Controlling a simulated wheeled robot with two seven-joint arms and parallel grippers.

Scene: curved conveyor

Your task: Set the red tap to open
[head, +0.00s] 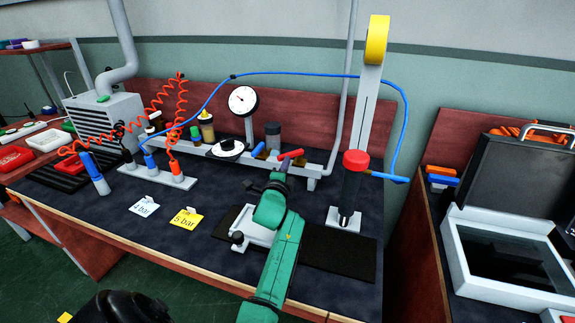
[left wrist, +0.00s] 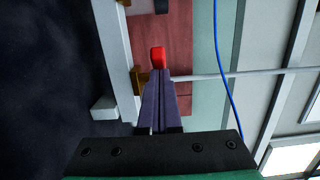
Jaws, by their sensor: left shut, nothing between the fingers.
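The red tap (head: 290,154) is a short red handle on the grey rail at the back of the bench. It also shows in the left wrist view (left wrist: 158,57), just beyond my fingertips. My left gripper (head: 279,168) reaches up from the front on its green arm and covers part of the rail. In the left wrist view its two dark fingers (left wrist: 158,76) are together with nothing between them. Their tips are at or very close to the red handle; I cannot tell if they touch. The tap's lower body is hidden. My right gripper is not in view.
A pressure gauge (head: 242,99) stands behind the rail (head: 312,172). A press with a red collar (head: 355,160) stands to the right. A blue hose (head: 300,73) arches overhead. Yellow (head: 186,218) and white (head: 144,205) bar cards lie on the dark bench, left of my arm.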

